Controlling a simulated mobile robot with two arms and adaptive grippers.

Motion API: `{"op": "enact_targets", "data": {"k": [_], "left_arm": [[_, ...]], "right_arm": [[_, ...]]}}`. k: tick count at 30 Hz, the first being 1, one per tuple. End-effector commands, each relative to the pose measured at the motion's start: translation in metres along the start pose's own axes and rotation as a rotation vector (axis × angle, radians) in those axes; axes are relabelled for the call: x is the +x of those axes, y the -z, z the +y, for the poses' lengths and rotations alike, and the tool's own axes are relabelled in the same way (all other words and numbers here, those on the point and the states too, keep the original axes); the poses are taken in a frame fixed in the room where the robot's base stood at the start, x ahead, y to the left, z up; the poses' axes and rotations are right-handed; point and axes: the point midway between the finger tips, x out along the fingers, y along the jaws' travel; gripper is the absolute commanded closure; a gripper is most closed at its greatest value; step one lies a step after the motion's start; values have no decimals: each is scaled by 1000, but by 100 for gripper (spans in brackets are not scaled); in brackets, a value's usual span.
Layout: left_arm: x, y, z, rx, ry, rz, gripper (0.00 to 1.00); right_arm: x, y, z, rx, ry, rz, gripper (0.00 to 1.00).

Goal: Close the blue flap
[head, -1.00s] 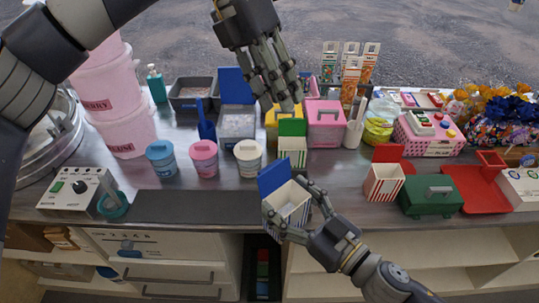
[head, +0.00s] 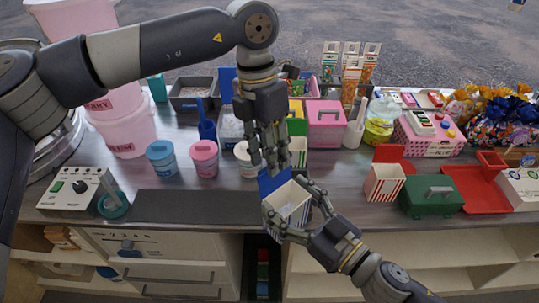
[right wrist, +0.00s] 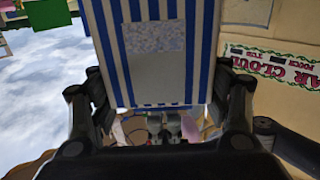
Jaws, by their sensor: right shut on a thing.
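The blue flap (head: 270,184) stands raised at the back left edge of a blue-and-white striped box (head: 291,204). The box top is open and shows a pale inside. My right gripper (head: 298,209) is shut on this box from the front right. In the right wrist view, the striped box (right wrist: 150,50) sits between the fingers, with a pale patch on its side. My left gripper (head: 270,167) points down just above the flap and hides its upper part. Its fingers are close together. I cannot tell whether they touch the flap.
Blue, pink and cream tubs (head: 204,158) stand left of the left gripper. A green-lidded striped box (head: 298,150) is behind it. A red-striped box (head: 384,182) and a green case (head: 431,196) stand to the right. A dark mat (head: 185,206) lies clear at the front left.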

Motion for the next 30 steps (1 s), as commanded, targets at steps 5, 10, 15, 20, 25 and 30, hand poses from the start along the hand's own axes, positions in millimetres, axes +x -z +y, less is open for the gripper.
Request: {"op": "enact_targets", "data": {"k": [5, 10, 15, 20, 25, 30], "left_arm": [[8, 0, 0, -1, 0, -2, 68], [9, 0, 0, -1, 0, -2, 68], [9, 0, 0, 0, 0, -2, 91], [9, 0, 0, -1, -1, -2, 100], [8, 0, 0, -1, -10, -1, 100], [9, 0, -1, -1, -28, 1, 100]], "right_arm": [[0, 0, 0, 0, 0, 1, 48], [0, 0, 0, 0, 0, 1, 48], [0, 0, 0, 0, 0, 1, 48], [0, 0, 0, 0, 0, 1, 48], [0, 0, 0, 0, 0, 0, 48], [0, 0, 0, -1, 0, 0, 48]]}}
